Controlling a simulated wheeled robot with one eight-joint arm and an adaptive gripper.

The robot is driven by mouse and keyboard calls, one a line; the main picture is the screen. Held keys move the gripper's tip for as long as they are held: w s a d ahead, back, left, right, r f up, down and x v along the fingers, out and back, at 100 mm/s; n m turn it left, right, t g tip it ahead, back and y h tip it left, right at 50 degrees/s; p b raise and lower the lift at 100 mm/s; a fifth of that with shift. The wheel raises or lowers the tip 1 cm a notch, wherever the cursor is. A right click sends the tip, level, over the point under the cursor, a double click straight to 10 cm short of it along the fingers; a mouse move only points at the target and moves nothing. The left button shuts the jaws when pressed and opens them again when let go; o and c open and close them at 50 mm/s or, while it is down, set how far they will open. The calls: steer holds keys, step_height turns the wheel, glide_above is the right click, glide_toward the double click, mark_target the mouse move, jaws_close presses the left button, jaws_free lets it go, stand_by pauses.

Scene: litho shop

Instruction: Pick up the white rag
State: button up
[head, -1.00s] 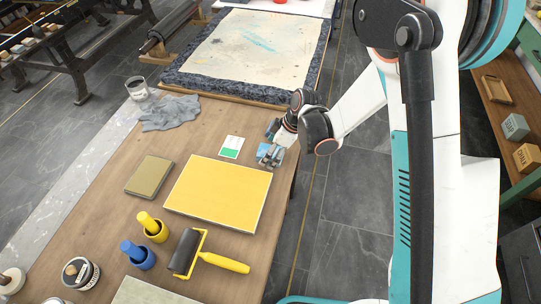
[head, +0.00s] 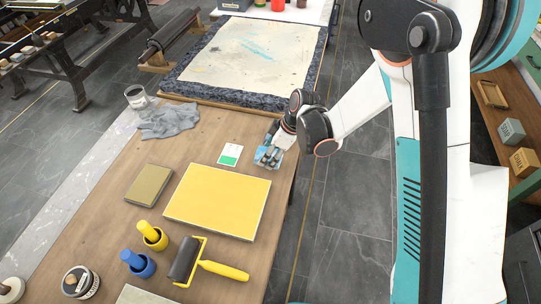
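A crumpled grey rag (head: 168,121) lies on the wooden table's far left part, beside a metal can. It is the only cloth I can make out on the table, and it looks grey rather than white. My gripper (head: 268,156) is at the table's right edge, pointing down over a small light-blue item (head: 262,163). It is well to the right of the rag and apart from it. The fingers are small and dark here, and I cannot tell whether they are open or touch the blue item.
The wooden table (head: 118,232) holds a metal can (head: 136,97), a green-and-white card (head: 230,155), a yellow slab (head: 217,200), an olive block (head: 149,185), yellow and blue pots and a roller (head: 187,260). A stone slab (head: 250,50) lies behind. Bare wood lies between rag and card.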

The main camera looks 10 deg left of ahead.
step_height(320, 180, up, 17)
steer(key=p, duration=0.5)
steer(key=shift+r, duration=0.2)
steer(key=o, duration=0.3)
steer(key=shift+c, duration=1)
